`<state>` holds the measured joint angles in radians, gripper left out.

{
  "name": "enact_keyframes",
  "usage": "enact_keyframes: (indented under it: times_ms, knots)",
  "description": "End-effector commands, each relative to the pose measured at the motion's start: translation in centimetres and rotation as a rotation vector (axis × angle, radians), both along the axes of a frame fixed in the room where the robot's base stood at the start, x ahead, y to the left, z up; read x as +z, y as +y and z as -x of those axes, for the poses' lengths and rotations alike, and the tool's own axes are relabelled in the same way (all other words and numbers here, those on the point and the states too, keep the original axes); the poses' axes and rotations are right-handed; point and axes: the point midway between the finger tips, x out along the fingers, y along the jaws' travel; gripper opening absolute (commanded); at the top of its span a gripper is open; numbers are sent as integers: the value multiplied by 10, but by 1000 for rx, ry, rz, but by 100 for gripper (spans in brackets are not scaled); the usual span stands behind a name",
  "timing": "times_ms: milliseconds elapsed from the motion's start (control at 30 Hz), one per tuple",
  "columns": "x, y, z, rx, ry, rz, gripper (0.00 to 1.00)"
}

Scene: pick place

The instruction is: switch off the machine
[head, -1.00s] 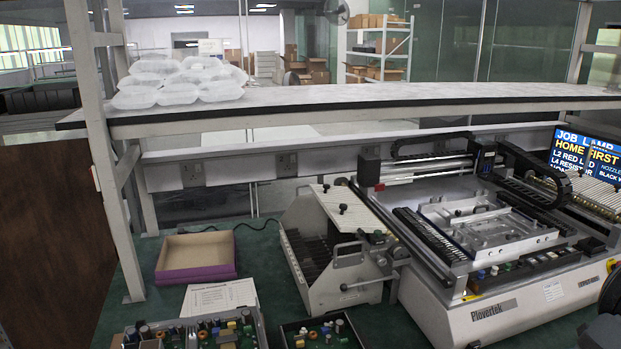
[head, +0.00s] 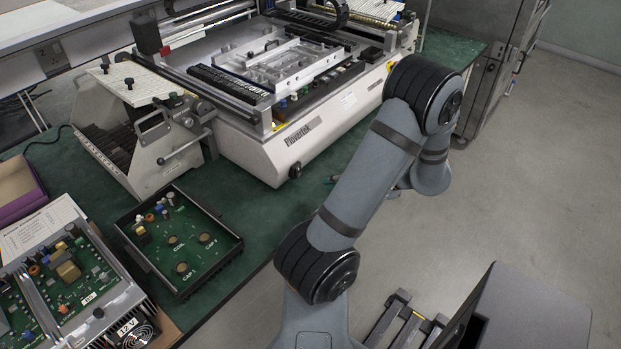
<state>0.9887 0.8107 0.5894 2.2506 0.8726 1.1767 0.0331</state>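The machine (head: 310,140) is a white and grey benchtop unit marked "Plovertek", standing on the green bench top. Its metal work bed (head: 270,62) is uncovered on top. A row of small coloured controls (head: 287,103) runs along the front edge of the bed. A dark round knob (head: 295,171) sits low on the front, near its left corner. My arm reaches up on the right, in front of the machine's right end, and hides part of it. My gripper is not visible, and the machine's display is out of view.
A hand-cranked metal unit (head: 150,135) stands left of the machine. A black tray with a circuit board (head: 182,240) and an open electronics case (head: 65,285) lie on the bench nearer me. A grey cabinet (head: 495,70) stands at the back right.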

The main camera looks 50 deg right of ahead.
Motion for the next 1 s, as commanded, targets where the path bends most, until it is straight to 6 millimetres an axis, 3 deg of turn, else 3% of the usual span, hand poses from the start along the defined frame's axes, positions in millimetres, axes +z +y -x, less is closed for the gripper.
enact_keyframes:
  times_ms: [200,500,1000]
  knots:
    - [-29,-1,-36,4,1,-2,0]
    - [-32,-4,-69,2,1,1,0]
    - [-37,-8,-70,-11,-13,1,0]
